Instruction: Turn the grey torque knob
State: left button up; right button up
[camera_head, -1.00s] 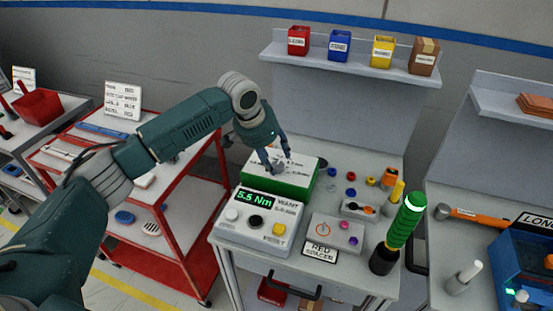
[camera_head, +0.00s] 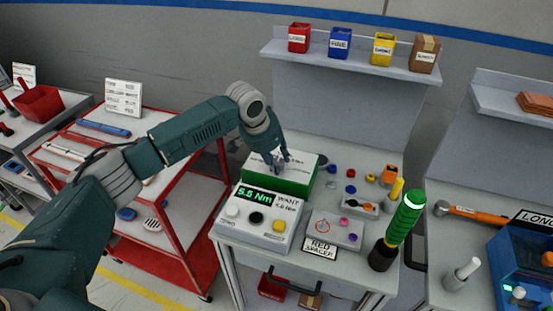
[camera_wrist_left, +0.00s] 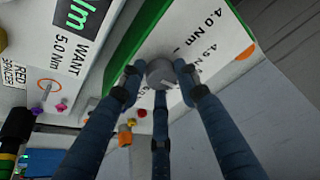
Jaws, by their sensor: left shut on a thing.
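The grey torque knob (camera_wrist_left: 160,73) sits on the white sloped top of the green box (camera_head: 291,187). In the left wrist view its round grey face shows between my fingers, beside printed marks reading 4.0 Nm and 4.5 Nm. My left gripper (camera_head: 281,164) reaches down onto the box top and is shut on the knob, with its fingers around it. In the head view the fingers hide most of the knob. The display (camera_head: 257,196) in front of the box reads 5.5 Nm, and the print beside it reads WANT 5.0 Nm. My right gripper is out of view.
The display box carries white, black and yellow buttons (camera_head: 279,227). A green-handled tool (camera_head: 405,220) stands at the bench's right edge. A red cart (camera_head: 187,190) stands left, under my arm.

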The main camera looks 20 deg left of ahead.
pick_arm(q)
jog(key=shift+w+r+p, duration=0.2)
jog(key=shift+r+p, duration=0.25)
jog(key=n+p, duration=0.2)
jog(key=n+y+p, duration=0.1)
jog(key=p, duration=0.2)
jog(key=shift+d+r+n+t, duration=0.2)
jog(key=shift+n+t, duration=0.1)
jog(key=shift+n, duration=0.1)
jog(key=shift+w+n+y+p, duration=0.1)
jog(key=shift+n+y+p, duration=0.5)
jog(key=shift+n+p, duration=0.45)
jog(key=shift+w+f+n+y+p, duration=0.15)
jog(key=shift+n+y+p, duration=0.35)
jog(key=shift+n, duration=0.45)
jog(key=o, duration=1.1)
jog(key=shift+a, duration=0.1)
jog(key=shift+f, duration=0.25)
